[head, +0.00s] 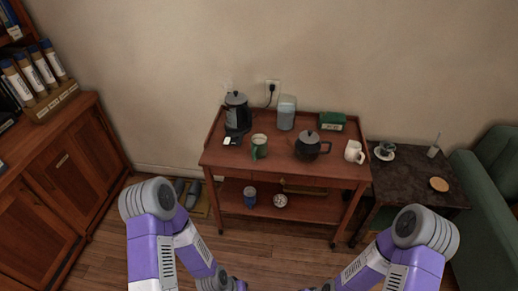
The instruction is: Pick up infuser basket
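A small round silver item (280,200) sits on the lower shelf of the wooden tea cart; it may be the infuser basket, but it is too small to tell. A dark teapot (308,148) stands on the cart's top, and no basket shows separately on it. My two arms come in at the bottom left and bottom right, well in front of the cart. Their far ends run to the bottom edge of the head view, and the gripper fingers do not show.
The cart (228,161) also holds a kettle (237,113), green mug (259,147), grey canister (286,113), green box (332,121), white pitcher (354,152) and blue tin (250,196). A dark side table (410,183) and green sofa (490,185) stand right, a cabinet (60,170) left.

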